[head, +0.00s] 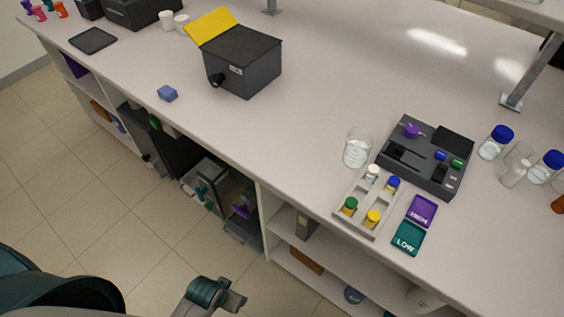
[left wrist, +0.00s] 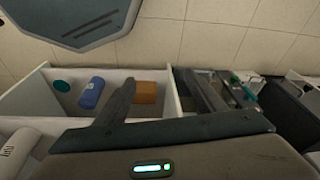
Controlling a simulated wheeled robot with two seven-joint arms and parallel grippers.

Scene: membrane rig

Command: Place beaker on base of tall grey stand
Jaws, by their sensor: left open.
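A clear glass beaker (head: 357,148) stands upright on the white bench in the head view, left of a dark grey device. A grey post with a flat foot (head: 511,102) stands at the right of the bench. Another grey foot (head: 271,11) shows at the top edge; I cannot tell which one is the tall grey stand. My left gripper (left wrist: 163,92) is open and empty in the left wrist view, with open shelves beyond its fingers. The beaker does not show there. My right gripper is not in view.
A vial rack (head: 382,207) stands just in front of the beaker, near the bench edge. The dark grey device (head: 425,178), purple and teal trays (head: 409,238) and blue-capped bottles (head: 496,142) crowd the right.

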